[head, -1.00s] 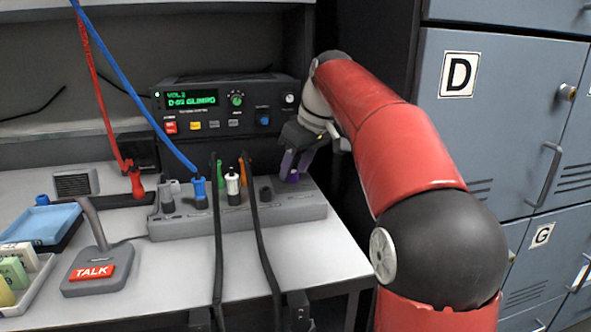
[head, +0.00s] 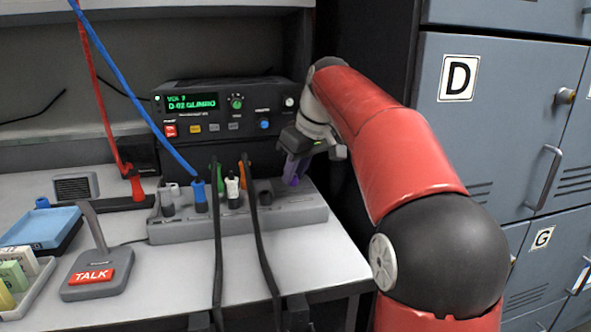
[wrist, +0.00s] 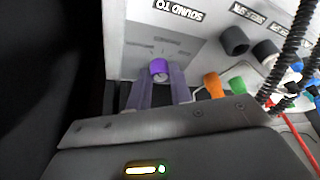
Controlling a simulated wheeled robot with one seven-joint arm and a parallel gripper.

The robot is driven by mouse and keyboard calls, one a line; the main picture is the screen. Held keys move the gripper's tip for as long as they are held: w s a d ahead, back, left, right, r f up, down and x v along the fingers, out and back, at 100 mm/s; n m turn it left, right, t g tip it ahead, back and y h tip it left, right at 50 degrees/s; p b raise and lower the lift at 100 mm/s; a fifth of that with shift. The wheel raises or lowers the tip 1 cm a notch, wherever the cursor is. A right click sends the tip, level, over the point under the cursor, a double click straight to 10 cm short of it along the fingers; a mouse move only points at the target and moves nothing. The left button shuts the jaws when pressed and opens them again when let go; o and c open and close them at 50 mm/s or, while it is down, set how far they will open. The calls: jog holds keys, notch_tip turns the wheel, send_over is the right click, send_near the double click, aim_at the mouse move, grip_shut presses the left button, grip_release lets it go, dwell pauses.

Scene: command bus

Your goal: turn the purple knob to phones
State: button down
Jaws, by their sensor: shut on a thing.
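The purple knob (wrist: 158,68) shows in the wrist view between the two fingers of my gripper (wrist: 158,84). A pale pointer area shows on its face, but I cannot tell which label it points to. The panel label "SOUND TO" (wrist: 178,11) is upside down above it; the smaller markings are too blurred to read. In the head view my gripper (head: 292,178) reaches down to the right end of the grey connector box (head: 285,214), its fingers shut on the knob, which they mostly hide.
Orange (wrist: 211,84) and green (wrist: 237,86) plugs stand close beside the fingers. Black cables (head: 262,240) hang down in front of the box. A radio unit (head: 225,108) stands behind.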

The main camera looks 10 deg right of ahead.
jog(key=m, duration=0.2)
jog(key=m+h+p, duration=0.1)
jog(key=m, duration=0.1)
jog(key=shift+s+a+m+t+h, duration=0.1)
jog(key=shift+a+m+t+h, duration=0.1)
jog(key=shift+m+t+h, duration=0.1)
jog(key=shift+a+m+h, duration=0.1)
jog(key=shift+m+h, duration=0.6)
jog(key=shift+m, duration=1.1)
jog(key=c, duration=1.3)
grip_release()
jog(key=shift+o, duration=0.2)
jog(key=v, duration=0.7)
jog(key=shift+s+r, duration=0.2)
jog(key=shift+r, duration=0.15)
jog(key=shift+a, duration=0.1)
